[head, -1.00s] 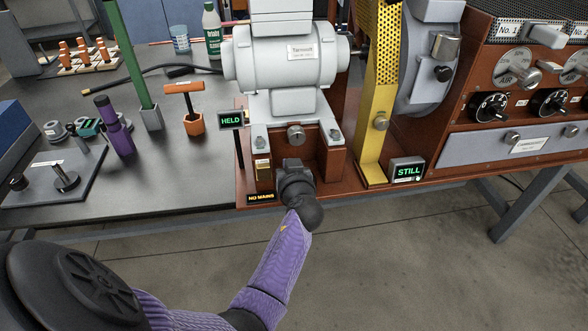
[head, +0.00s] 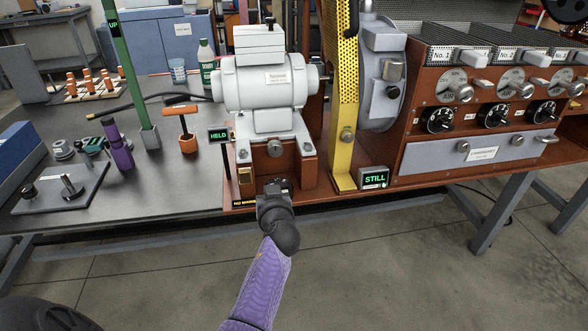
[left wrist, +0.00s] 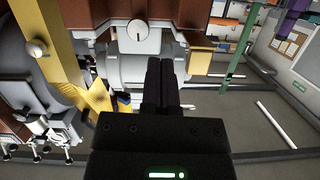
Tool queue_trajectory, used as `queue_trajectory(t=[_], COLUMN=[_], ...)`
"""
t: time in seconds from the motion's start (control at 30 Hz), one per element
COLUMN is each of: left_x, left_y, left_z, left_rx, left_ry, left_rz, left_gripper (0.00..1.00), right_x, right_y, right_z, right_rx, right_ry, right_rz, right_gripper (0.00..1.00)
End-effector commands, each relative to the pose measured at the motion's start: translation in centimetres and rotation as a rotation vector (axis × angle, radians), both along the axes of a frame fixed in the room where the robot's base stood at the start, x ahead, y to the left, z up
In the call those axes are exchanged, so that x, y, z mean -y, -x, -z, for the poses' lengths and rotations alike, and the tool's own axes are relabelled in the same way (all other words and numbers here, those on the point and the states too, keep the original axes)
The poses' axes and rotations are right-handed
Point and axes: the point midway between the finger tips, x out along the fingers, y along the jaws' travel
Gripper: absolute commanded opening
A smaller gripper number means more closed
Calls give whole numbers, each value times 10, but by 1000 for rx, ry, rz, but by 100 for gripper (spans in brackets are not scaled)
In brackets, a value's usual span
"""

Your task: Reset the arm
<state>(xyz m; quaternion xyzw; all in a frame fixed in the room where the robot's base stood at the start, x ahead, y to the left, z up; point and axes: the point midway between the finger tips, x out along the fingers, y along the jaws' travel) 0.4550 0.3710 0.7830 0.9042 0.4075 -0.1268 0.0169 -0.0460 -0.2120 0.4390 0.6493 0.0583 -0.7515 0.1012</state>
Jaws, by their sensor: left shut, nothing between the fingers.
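My left arm, in a purple sleeve, comes up from the bottom of the head view. Its gripper (head: 274,188) is at the front edge of the brown machine base, in front of the grey motor (head: 262,82). In the left wrist view the two dark fingers (left wrist: 161,82) are together with nothing between them, below a round grey knob (left wrist: 138,30). In the head view a similar knob (head: 274,148) sits on the base just beyond the gripper. I cannot tell whether the gripper touches the base. My right gripper is in neither view.
A yellow belt guard (head: 343,110) and a "STILL" sign (head: 373,178) stand right of the motor. A "HELD" sign (head: 219,135), an orange T-handled tool (head: 185,130), a green post (head: 128,75) and a purple cylinder (head: 117,145) stand left. Floor in front is clear.

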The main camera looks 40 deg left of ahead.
Motion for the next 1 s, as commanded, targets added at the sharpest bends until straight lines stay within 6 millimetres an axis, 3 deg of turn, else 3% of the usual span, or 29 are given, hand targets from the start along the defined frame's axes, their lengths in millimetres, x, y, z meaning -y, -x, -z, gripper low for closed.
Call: queue_trajectory(t=[0.1,0.17,0.27,0.37,0.4,0.47,0.5,0.57,0.6,0.7,0.8,0.9,1.0], left_x=[1,8,39,81,95,114,125,137,144,153,156,157,157], left_y=[0,3,23,80,111,163,200,260,300,386,445,475,482], left_z=[2,16,75,154,182,216,235,255,265,274,272,270,270], left_rx=[-8,-54,-253,-521,-620,-761,-848,-974,-1050,-1207,-1311,-1360,-1373], left_ry=[2,12,52,120,150,197,228,277,308,371,412,433,437], left_rz=[6,40,186,373,438,526,578,645,682,750,788,803,809], left_gripper=[0,0,0,0,0,0,0,0,0,0,0,0,0], right_x=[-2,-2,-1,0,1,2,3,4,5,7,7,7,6], right_y=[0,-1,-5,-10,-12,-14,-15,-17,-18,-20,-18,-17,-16], right_z=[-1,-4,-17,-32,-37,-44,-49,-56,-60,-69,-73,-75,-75], right_rx=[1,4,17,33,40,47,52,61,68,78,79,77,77], right_ry=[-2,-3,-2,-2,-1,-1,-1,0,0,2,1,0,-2], right_rz=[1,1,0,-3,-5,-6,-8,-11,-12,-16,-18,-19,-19], right_gripper=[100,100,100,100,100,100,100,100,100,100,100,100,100])
